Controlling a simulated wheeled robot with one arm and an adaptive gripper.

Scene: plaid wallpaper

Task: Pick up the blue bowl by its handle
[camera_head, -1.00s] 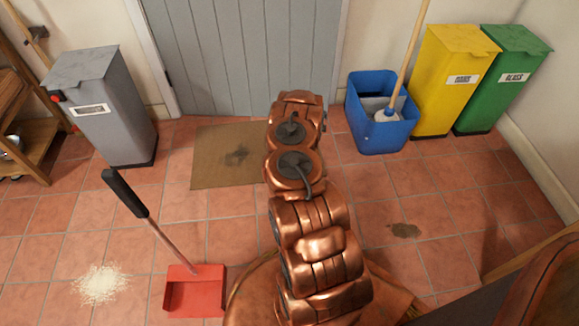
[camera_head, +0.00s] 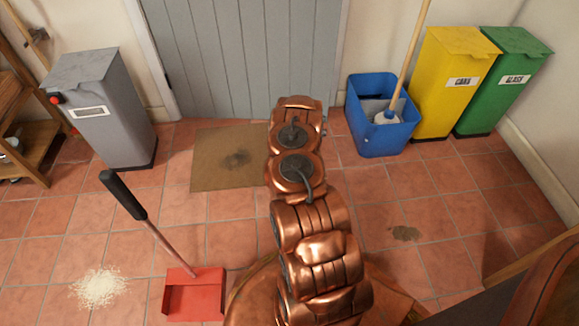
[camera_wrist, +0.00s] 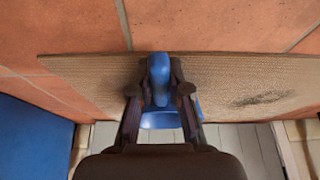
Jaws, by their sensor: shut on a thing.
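My gripper (camera_wrist: 160,92) is shut on a blue thing in the wrist view, which I take to be the blue bowl (camera_wrist: 159,72). Its narrow rounded part, like a handle, sits between the two dark fingers. A wider blue part (camera_wrist: 161,121) shows just behind and below the fingers. Most of the bowl's shape is hidden by the gripper. The wrist view shows the brown mat behind it; I cannot tell the height above the floor. In the head view my copper arm hides the gripper and the bowl.
The brown mat (camera_head: 215,172) lies before the grey door (camera_head: 250,60). A blue mop bucket (camera_head: 382,135) and yellow (camera_head: 450,90) and green (camera_head: 498,85) bins stand right. A grey bin (camera_head: 110,115), red dustpan (camera_head: 195,298) and white spill (camera_head: 98,288) are left.

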